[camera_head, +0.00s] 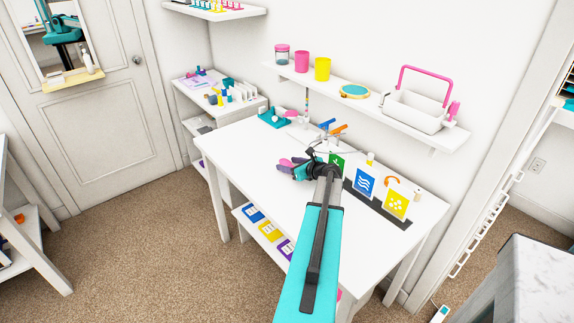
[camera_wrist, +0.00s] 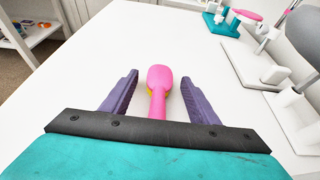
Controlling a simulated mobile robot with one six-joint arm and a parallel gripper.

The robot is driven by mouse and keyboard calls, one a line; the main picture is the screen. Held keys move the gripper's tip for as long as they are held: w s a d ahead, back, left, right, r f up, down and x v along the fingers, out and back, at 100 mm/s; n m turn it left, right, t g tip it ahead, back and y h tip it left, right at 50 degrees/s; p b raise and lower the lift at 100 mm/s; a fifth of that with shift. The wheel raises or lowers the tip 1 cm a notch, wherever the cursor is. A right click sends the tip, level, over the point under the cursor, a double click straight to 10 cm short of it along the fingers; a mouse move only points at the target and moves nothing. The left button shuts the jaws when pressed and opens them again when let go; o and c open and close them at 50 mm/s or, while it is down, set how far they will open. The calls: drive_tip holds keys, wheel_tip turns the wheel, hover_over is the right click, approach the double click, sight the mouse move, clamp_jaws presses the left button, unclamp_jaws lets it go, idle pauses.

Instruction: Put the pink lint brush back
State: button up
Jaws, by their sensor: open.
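The pink lint brush (camera_wrist: 160,80) lies on the white table (camera_wrist: 90,60), its rounded head pointing away from me and a sliver of yellow showing at its side. My gripper (camera_wrist: 161,88) is open, with one purple finger on each side of the brush; I cannot tell whether either touches it. In the head view, the brush (camera_head: 285,163) shows at the left tip of my gripper (camera_head: 296,168), partly hidden by it. The brush's own place is not clear in these frames.
Upright cards, one blue (camera_head: 365,182) and one yellow (camera_head: 397,204), stand on a dark strip at the right. A wall shelf (camera_head: 350,97) holds cups and a white caddy (camera_head: 415,110). The table's front left is clear.

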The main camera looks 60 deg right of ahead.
idle(0.5)
drive_tip(key=c, duration=1.2)
drive_tip(key=shift+c, duration=0.2)
drive_tip(key=shift+r, duration=0.1)
